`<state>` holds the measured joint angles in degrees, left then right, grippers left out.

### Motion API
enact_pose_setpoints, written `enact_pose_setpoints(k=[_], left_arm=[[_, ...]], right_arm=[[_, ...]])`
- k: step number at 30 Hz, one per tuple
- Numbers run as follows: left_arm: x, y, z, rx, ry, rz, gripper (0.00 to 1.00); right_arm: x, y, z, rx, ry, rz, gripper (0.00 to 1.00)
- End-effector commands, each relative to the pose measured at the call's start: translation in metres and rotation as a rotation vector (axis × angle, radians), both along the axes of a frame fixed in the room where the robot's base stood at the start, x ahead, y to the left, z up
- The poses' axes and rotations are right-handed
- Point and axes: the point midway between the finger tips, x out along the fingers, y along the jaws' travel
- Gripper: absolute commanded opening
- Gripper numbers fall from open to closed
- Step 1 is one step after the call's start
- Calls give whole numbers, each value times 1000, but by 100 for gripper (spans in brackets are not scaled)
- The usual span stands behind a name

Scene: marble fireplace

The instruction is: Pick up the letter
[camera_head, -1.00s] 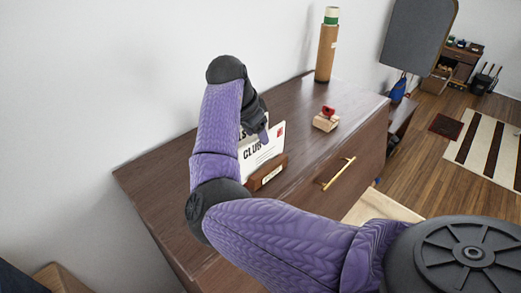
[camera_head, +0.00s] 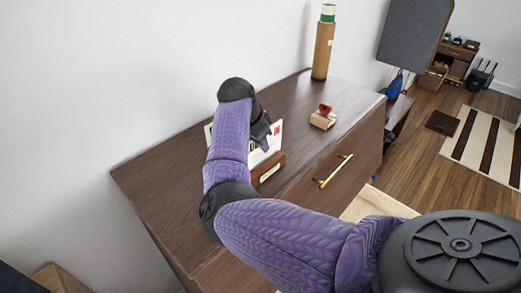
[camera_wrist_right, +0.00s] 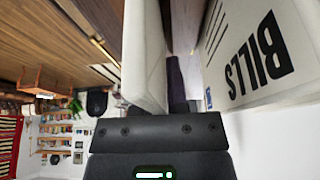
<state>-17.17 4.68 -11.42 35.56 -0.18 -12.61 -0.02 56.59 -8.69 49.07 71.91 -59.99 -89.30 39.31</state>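A white letter (camera_head: 272,140) with a red stamp stands upright in a small wooden letter holder (camera_head: 270,169) on the dark dresser. A second white card (camera_head: 208,134) shows behind it, mostly covered by my arm. My right gripper (camera_head: 268,142) is at the letter's top, its fingertips pointing down. In the wrist view, a white envelope (camera_wrist_right: 145,55) stands close in front of the palm, and the card reading "BILLS" (camera_wrist_right: 255,55) is at right. One dark finger (camera_wrist_right: 176,85) shows between them. The other finger is hidden, so I cannot tell whether the gripper is closed. My left gripper is not in view.
The dresser top (camera_head: 165,175) has free room at left. A brass drawer handle (camera_head: 336,171) is on the front. A white wall is behind.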

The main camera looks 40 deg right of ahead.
Motion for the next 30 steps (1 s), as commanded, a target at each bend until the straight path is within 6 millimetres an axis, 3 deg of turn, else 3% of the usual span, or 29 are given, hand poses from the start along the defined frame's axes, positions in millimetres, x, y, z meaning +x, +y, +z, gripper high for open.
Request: enact_pose_setpoints(k=[2, 15, 17, 24, 30], left_arm=[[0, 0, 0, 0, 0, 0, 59], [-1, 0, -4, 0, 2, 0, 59], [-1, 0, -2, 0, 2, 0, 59], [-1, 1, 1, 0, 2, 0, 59], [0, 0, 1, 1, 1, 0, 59]], right_arm=[[0, 0, 0, 1, 0, 0, 0], [0, 0, 0, 1, -1, 0, 0], [0, 0, 10, 0, -2, -1, 0], [1, 0, 74, -1, -4, -2, 0], [-2, -6, 102, -1, -6, -8, 0]])
